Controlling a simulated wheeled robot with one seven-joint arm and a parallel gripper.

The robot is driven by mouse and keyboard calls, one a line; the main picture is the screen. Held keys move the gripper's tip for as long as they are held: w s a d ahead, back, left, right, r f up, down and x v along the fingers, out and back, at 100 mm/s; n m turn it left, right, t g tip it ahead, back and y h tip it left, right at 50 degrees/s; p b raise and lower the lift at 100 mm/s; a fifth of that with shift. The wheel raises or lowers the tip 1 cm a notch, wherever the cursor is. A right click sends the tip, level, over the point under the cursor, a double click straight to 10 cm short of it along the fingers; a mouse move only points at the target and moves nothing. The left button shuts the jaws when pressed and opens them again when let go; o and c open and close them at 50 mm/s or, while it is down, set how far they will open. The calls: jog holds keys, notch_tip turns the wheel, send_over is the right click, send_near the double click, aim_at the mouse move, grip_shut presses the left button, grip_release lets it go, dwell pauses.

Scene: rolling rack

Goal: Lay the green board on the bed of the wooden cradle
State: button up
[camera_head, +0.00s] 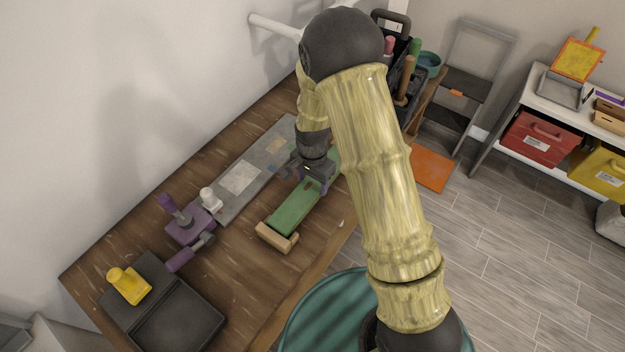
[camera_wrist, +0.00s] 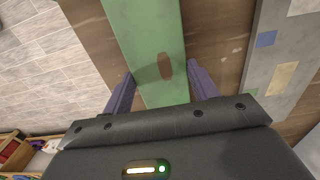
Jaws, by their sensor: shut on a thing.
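The long green board (camera_head: 292,210) lies lengthwise along the dark wooden table, its near end at the pale wooden end block of the cradle (camera_head: 277,238). My gripper (camera_head: 312,182) is over the board's farther part, shut on it. In the wrist view the board (camera_wrist: 148,30) runs between the two purple fingers of my gripper (camera_wrist: 161,72), one at each long edge. The board hides most of the cradle's bed. I cannot tell whether the board touches the bed or hangs just above it.
A grey panel (camera_head: 240,178) lies left of the board. A purple clamp-like tool (camera_head: 188,228) and a black tray (camera_head: 180,318) with a yellow item (camera_head: 128,285) are nearer. A black tool caddy (camera_head: 405,85) stands at the far end. A teal round thing (camera_head: 310,315) is beside the table.

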jog(key=shift+f+b, duration=0.35)
jog(key=shift+f, duration=0.25)
dwell(0.4)
jog(key=o, duration=1.2)
jog(key=shift+r, duration=0.1)
notch_tip(320, 180, up, 17)
jog(key=b, duration=0.2)
jog(key=shift+r, duration=0.1)
